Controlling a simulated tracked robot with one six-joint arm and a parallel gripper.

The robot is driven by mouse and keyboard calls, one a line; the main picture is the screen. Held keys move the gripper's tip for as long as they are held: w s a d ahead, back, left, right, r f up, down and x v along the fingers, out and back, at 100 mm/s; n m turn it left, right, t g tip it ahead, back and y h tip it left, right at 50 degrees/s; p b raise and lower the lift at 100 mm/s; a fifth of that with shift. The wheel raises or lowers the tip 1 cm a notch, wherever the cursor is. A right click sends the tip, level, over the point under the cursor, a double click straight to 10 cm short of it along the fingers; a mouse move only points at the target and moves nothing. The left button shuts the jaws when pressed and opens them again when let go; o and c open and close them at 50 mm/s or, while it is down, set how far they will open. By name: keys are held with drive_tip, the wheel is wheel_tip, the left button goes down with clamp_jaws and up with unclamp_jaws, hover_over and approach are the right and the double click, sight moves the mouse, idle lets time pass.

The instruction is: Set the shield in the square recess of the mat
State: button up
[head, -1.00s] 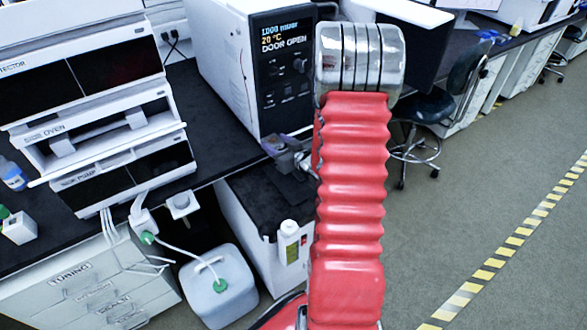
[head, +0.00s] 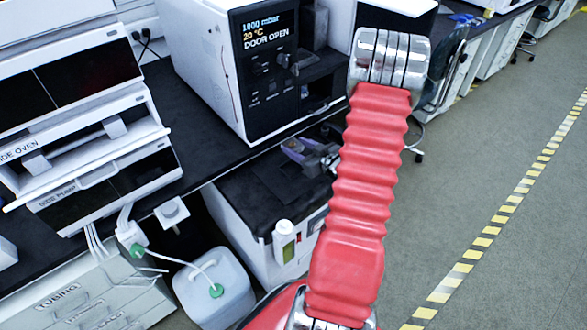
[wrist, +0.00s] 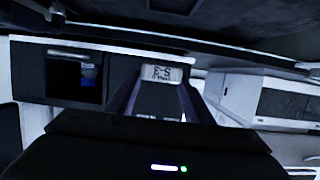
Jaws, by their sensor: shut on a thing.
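My gripper (head: 293,150) hangs small in the head view, left of my red arm and above the dark top of a low cabinet. Its dark purple fingers also show in the wrist view (wrist: 158,98). They are shut on a small pale piece with dark lettering (wrist: 161,72), likely the shield, which sits between the fingertips. In the head view the held piece is too small to make out. A darker flat patch (head: 276,182) on the cabinet top may be the mat. I cannot make out a square recess in it.
A white oven (head: 215,70) reading DOOR OPEN stands on the black bench behind. Stacked instruments (head: 85,110) stand at left. A bottle (head: 284,240) is at the low cabinet's front. A white jug (head: 215,290) with tubing stands left of the cabinet. Open floor lies at right.

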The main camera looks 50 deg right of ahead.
hover_over(297, 174)
drive_tip(key=shift+w+d+f, duration=0.1)
drive_tip(key=shift+f, duration=2.7)
drive_tip(key=shift+f, duration=0.1)
drive_tip(key=shift+f, duration=2)
drive_tip(key=shift+f, duration=0.1)
drive_tip(key=o, duration=1.2)
drive_tip(key=v, duration=1.2)
